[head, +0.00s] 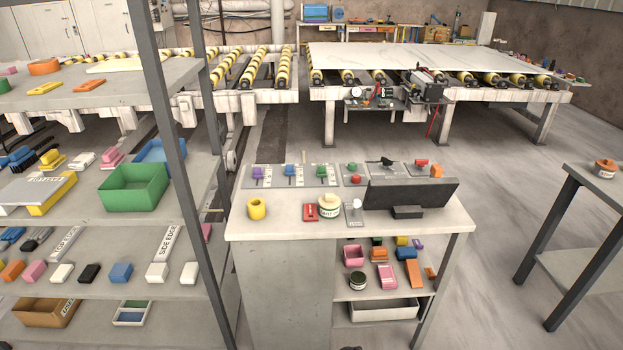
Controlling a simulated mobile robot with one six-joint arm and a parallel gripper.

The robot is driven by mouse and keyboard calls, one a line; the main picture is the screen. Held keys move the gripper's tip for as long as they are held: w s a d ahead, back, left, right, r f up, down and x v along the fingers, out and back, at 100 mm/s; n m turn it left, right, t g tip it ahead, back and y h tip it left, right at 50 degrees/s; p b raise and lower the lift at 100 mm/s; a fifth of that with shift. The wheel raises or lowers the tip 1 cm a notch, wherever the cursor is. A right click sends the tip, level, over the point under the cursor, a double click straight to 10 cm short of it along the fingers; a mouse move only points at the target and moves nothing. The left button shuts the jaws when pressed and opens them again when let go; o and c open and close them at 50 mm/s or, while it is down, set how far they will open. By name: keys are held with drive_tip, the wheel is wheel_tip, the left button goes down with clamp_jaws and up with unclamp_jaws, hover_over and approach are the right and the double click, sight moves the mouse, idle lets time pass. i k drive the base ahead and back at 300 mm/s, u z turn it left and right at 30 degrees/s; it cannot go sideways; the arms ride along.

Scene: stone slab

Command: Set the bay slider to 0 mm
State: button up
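A grey control panel (275,184) sits at the back left of the console desk (280,222).
More controls (387,164) stand behind the screen. A loaded shelf rack (100,240) stands left.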

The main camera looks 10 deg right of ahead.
sight(289, 170)
drive_tip(key=u, duration=0.15)
drive_tip(key=i, duration=0.9)
drive_tip(key=z, duration=0.05)
